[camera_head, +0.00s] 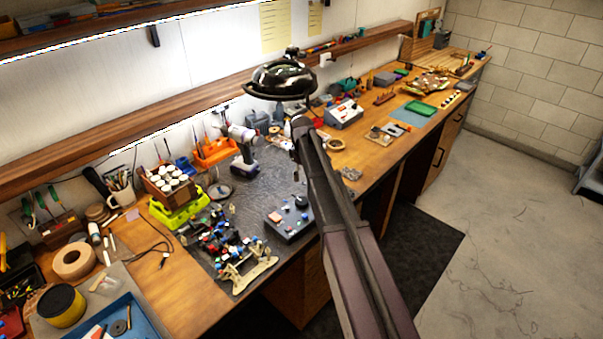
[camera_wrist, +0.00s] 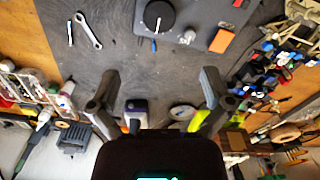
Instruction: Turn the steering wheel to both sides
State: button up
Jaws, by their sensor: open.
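The steering wheel looks to be the small black round knob with a white line (camera_wrist: 159,16) at the top of the wrist view. It sits on a flat grey control box (camera_wrist: 205,14), which also shows on the bench in the head view (camera_head: 284,222). The same black knob (camera_head: 300,201) is small there. My gripper (camera_wrist: 158,78) is open, its two fingers spread wide with nothing between them. In the wrist view the knob lies beyond the fingertips, apart from them. In the head view my arm hides most of the gripper.
A cluster of colourful parts on a beige frame (camera_head: 246,272) lies left of the box. A cordless drill (camera_head: 243,150) and a yellow-green tray (camera_head: 180,212) stand farther back. Wrenches (camera_wrist: 88,31) lie on the dark mat (camera_wrist: 115,55). Mat around the box is partly clear.

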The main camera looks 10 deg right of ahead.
jog(key=s+f+m+b, duration=0.3)
jog(key=s+m, duration=0.2)
jog(key=s, duration=0.9)
jog(key=s+f+m+b, duration=0.4)
jog(key=s+m, duration=0.1)
jog(key=s, duration=0.9)
jog(key=shift+s, duration=0.35)
dwell(1.2)
